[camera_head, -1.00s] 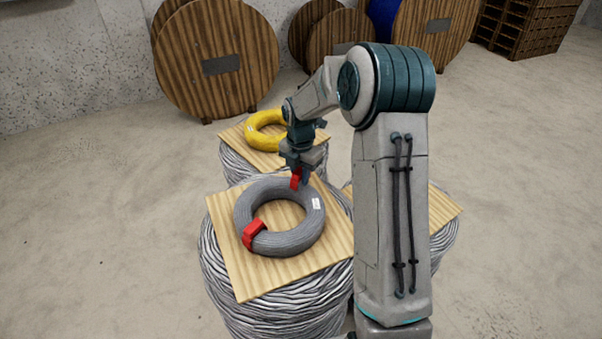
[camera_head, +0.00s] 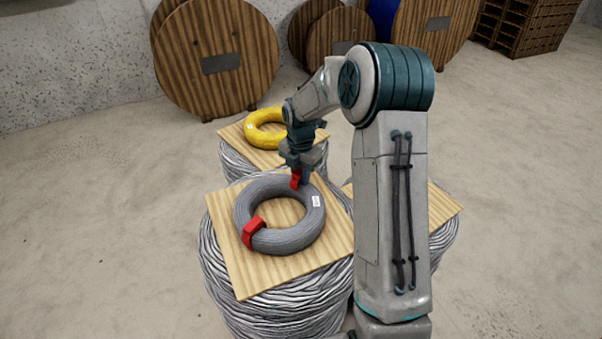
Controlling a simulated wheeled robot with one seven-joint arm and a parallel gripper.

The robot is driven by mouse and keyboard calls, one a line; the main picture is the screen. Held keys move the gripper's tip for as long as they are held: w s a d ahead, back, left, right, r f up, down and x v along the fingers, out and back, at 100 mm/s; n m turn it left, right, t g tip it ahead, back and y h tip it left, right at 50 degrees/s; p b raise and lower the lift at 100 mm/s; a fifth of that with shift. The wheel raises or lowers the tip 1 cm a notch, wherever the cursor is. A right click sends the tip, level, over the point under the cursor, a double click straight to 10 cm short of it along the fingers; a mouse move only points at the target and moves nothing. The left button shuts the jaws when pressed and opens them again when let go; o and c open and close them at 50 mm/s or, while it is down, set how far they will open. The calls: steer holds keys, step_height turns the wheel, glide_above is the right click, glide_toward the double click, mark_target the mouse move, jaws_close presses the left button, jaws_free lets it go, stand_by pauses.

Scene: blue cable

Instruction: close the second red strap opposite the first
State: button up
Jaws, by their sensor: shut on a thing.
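A grey cable coil (camera_head: 262,239) lies flat on a square wooden board (camera_head: 235,270) atop a wrapped drum. The first red strap (camera_head: 253,231) goes around the coil at its near left side. The second red strap (camera_head: 295,181) is at the far right side of the coil, across from the first. My gripper (camera_head: 300,178) points down there and is shut on the second red strap. The fingers partly hide it, and I cannot tell whether its ends meet around the coil. A small white label (camera_head: 316,201) is on the coil's right side.
A yellow coil (camera_head: 262,137) lies on another board-topped drum behind. A third board (camera_head: 445,208) shows to the right, partly hidden by my arm. Large wooden reels (camera_head: 215,62) stand along the wall. The floor at left is clear.

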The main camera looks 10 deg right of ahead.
steer(key=shift+r, duration=0.1)
steer(key=shift+r+p, duration=0.55)
steer(key=shift+f, duration=0.4)
stand_by(0.6)
steer(key=shift+f+b, duration=0.25)
steer(key=shift+b, duration=0.05)
steer(key=shift+r, duration=0.25)
steer(key=shift+r+p, duration=0.4)
steer(key=shift+p, duration=0.15)
steer(key=shift+f, duration=0.45)
stand_by(0.4)
steer(key=shift+f+b, duration=0.3)
steer(key=shift+b, duration=0.05)
steer(key=shift+r, duration=0.15)
